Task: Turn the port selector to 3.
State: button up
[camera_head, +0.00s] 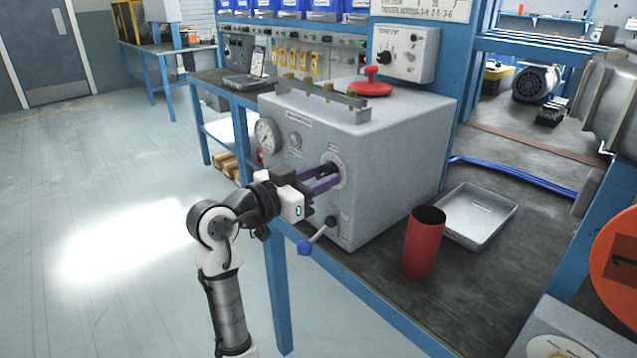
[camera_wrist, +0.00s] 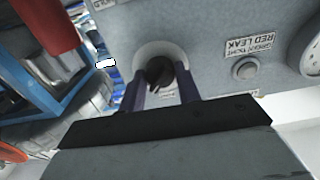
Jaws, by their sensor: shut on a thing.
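The port selector (camera_wrist: 158,72) is a black knob on a pale round dial on the front of a grey box (camera_head: 410,135). In the head view its dial (camera_head: 338,165) shows behind my fingers. My gripper (camera_head: 328,178) reaches the box front with its purple fingers on both sides of the knob. In the wrist view the fingers (camera_wrist: 160,88) are shut on the knob, which looks slanted. The dial's numbers are too small or hidden, so I cannot tell which port it points at.
A gauge (camera_head: 267,136) sits left of the dial. A blue-tipped lever (camera_head: 306,246) juts out below it. A red cup (camera_head: 424,243) and a metal tray (camera_head: 482,217) stand right of the box. A red handwheel (camera_head: 371,84) is on top.

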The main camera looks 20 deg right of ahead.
dwell(0.4)
jog(key=o, duration=1)
jog(key=b+v, duration=0.1)
jog(key=v, duration=1.3)
